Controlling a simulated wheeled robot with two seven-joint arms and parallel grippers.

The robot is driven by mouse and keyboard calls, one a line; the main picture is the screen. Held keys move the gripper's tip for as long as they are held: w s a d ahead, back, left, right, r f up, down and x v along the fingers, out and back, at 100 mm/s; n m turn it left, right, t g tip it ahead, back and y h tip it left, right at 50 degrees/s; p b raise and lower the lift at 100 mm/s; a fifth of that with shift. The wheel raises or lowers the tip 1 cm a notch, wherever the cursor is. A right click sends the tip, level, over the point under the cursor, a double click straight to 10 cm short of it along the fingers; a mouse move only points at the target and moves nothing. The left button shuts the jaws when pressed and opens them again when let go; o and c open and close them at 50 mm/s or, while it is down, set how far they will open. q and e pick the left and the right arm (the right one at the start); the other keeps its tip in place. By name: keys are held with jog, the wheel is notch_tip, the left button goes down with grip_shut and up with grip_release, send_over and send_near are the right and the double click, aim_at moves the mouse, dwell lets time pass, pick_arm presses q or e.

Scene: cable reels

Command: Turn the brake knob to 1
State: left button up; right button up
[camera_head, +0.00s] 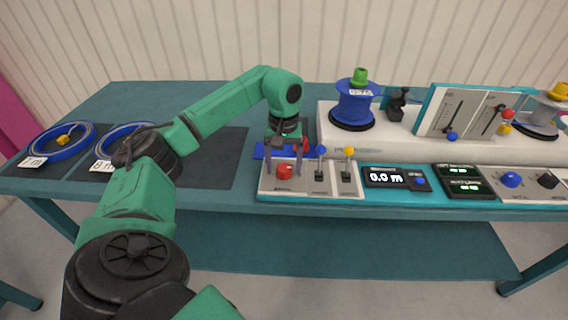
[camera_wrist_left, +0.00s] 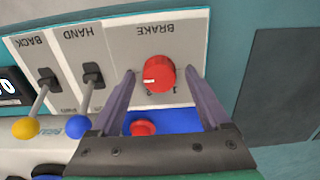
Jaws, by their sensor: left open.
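The red brake knob (camera_head: 284,172) sits on a light grey panel at the left end of the console. In the left wrist view the knob (camera_wrist_left: 159,72) is under the upside-down word BRAKE, with a white mark on its face. The scale figures beside it are mostly hidden or too small to read. My left gripper (camera_head: 284,163) is open and points down at the panel. Its two fingers (camera_wrist_left: 158,80) stand on either side of the knob, with a visible gap at each side. My right gripper is not in view.
Levers with a blue ball (camera_head: 321,150) and a yellow ball (camera_head: 349,151) stand close right of the knob. A display (camera_head: 384,177) reads 0.0 m. A blue plate with a red button (camera_wrist_left: 143,127) lies beside the brake panel. A blue reel (camera_head: 354,105) stands behind.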

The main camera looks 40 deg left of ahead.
pick_arm(q)
jog(key=c, duration=0.3)
grip_shut()
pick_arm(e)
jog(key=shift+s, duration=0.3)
